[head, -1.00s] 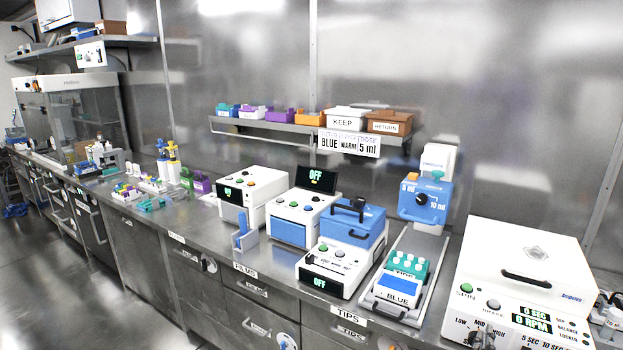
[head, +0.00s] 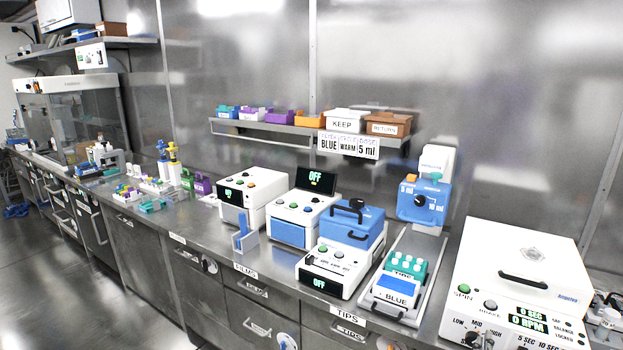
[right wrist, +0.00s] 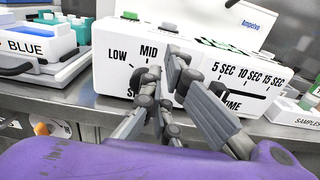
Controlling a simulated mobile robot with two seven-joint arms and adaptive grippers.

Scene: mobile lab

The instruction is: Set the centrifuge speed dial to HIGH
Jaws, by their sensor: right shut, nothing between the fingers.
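The white centrifuge (head: 520,262) stands at the right end of the bench in the head view, lid shut. Its black speed dial (head: 473,339) is at the lower front, under the LOW, MID and HIGH marks; its pointer is too small to read. The display reads 0 SEC and 0 RPM. In the right wrist view, the centrifuge front (right wrist: 107,78) shows LOW and MID. My right gripper (right wrist: 165,72) is shut and empty in front of the dial area, covering HIGH and most of the dial. Contact cannot be told. My left gripper is not in view.
A rack with a BLUE label (head: 394,299) stands left of the centrifuge. A SAMPLES box (right wrist: 296,113) lies to its right. A time slider (right wrist: 248,93) sits on the same front, close to my right fingers. The bench edge runs below.

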